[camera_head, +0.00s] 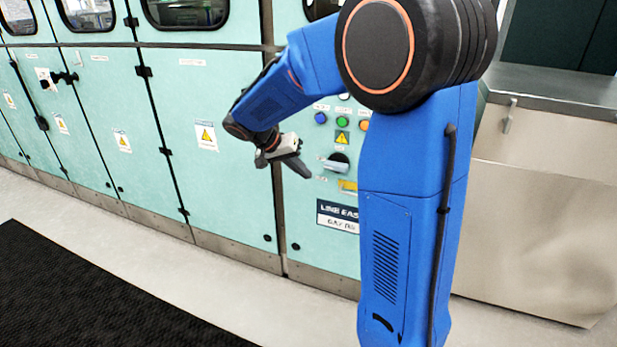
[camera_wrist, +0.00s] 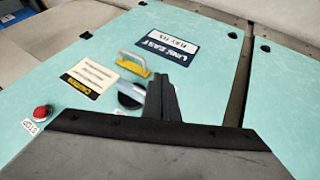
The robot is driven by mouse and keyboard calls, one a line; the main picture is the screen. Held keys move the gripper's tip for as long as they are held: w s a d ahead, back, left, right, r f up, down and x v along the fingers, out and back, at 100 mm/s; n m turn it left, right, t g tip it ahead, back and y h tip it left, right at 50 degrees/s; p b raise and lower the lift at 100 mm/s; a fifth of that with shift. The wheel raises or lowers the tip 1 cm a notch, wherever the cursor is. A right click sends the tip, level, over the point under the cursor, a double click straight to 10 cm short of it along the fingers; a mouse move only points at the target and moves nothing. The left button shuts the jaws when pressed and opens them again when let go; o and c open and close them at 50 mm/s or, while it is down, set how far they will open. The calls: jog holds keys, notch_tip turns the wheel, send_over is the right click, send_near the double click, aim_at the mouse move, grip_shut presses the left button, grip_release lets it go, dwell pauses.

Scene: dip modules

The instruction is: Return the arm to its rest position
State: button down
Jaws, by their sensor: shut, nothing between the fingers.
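My blue arm reaches across the camera_head view, bent at the elbow, with its end pointing toward a pale green cabinet front. My gripper (camera_head: 298,168) is shut and empty, near the cabinet's control panel and just left of a rotary switch (camera_head: 336,161). In the camera_wrist view the closed fingers (camera_wrist: 162,98) stand out before the panel, close beside the black switch knob (camera_wrist: 131,96) and partly in front of it. I cannot tell whether they touch it.
The panel has a blue button (camera_head: 320,118), a green button (camera_head: 342,122), a red stop button (camera_wrist: 43,112) and a yellow handle (camera_wrist: 134,63). A metal cabinet (camera_head: 545,200) stands at right. A black mat (camera_head: 90,300) lies on open floor at left.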

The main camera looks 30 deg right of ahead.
jog(key=shift+r, duration=0.1)
dwell(0.5)
jog(key=s+a+n+t+y, duration=0.1)
jog(key=s+a+n+y, duration=0.1)
jog(key=s, duration=0.8)
jog(key=s+a+n+t+y, duration=0.2)
jog(key=s+a+n+y, duration=0.1)
jog(key=s, duration=0.6)
jog(key=s+a+n+t+y, duration=0.2)
jog(key=s+a+n, duration=0.2)
jog(key=s, duration=0.6)
jog(key=shift+s+a+r+n+y, duration=0.35)
jog(key=shift+a+n+y, duration=0.05)
jog(key=shift+a, duration=0.35)
